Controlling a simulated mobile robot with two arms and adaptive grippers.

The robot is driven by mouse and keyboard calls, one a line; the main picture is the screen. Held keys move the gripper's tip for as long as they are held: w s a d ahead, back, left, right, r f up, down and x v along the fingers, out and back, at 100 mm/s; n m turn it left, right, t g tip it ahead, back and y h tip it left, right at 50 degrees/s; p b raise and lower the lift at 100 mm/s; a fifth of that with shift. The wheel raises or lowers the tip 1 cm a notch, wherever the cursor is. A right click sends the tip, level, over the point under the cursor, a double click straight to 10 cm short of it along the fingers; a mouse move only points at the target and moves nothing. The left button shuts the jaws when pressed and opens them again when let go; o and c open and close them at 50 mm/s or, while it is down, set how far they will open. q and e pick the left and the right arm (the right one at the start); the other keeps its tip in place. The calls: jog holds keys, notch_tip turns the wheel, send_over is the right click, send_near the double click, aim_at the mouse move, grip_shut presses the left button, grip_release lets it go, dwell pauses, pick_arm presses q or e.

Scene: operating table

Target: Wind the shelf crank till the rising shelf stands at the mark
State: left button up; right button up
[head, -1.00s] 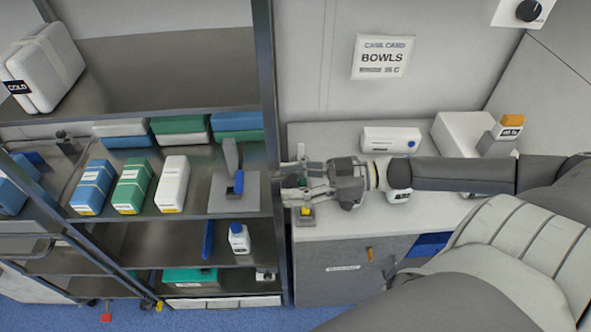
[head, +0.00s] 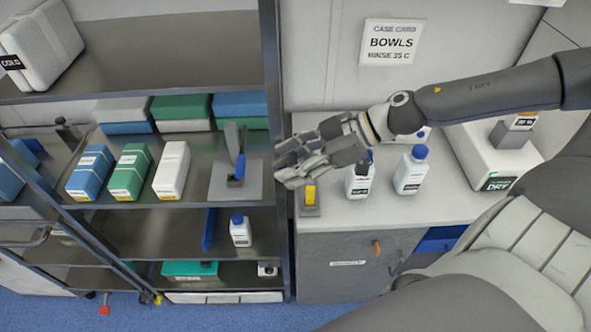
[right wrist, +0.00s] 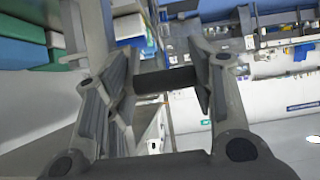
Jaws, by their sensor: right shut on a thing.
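My right gripper (head: 282,168) is at the right front post of the metal rack, with its arm coming in from the right. In the right wrist view its fingers are closed on a short dark cylindrical handle (right wrist: 166,80), which appears to be the crank's grip. The gripper hides the crank in the head view. The rack's middle shelf (head: 140,222) carries blue, green and white boxes and a grey block with a blue-handled lever (head: 238,172). I cannot tell which shelf rises, and I make out no clear height mark. My left gripper is not in view.
Right of the rack is a white counter (head: 440,205) with two blue-capped bottles (head: 411,170) and a small yellow-topped block (head: 310,198) just below my gripper. A grey-white case (head: 38,45) stands on the top shelf. A wall card (head: 391,42) reads BOWLS.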

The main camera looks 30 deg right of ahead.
jog(key=shift+s+a+f+g+h+b, duration=0.3)
jog(key=shift+g+h+b, duration=0.25)
jog(key=shift+b, duration=0.45)
jog(key=shift+w+a+r+h+b, duration=0.15)
jog(key=shift+r+h+b, duration=0.05)
jog(key=shift+h+b, duration=0.2)
jog(key=shift+w+a+r+g+h, duration=0.25)
jog(key=shift+a+r+g+h, duration=0.1)
jog(key=shift+g+h, duration=0.5)
jog(key=shift+r, duration=0.1)
jog(key=o, duration=0.9)
jog(key=shift+a, duration=0.1)
jog(key=shift+r, duration=0.15)
jog(key=shift+w+r+h, duration=0.1)
jog(key=shift+w+h, duration=0.05)
jog(key=shift+h, duration=0.15)
jog(key=shift+w+t+y, duration=0.1)
jog(key=shift+t+y, duration=0.2)
jog(key=shift+y, duration=0.2)
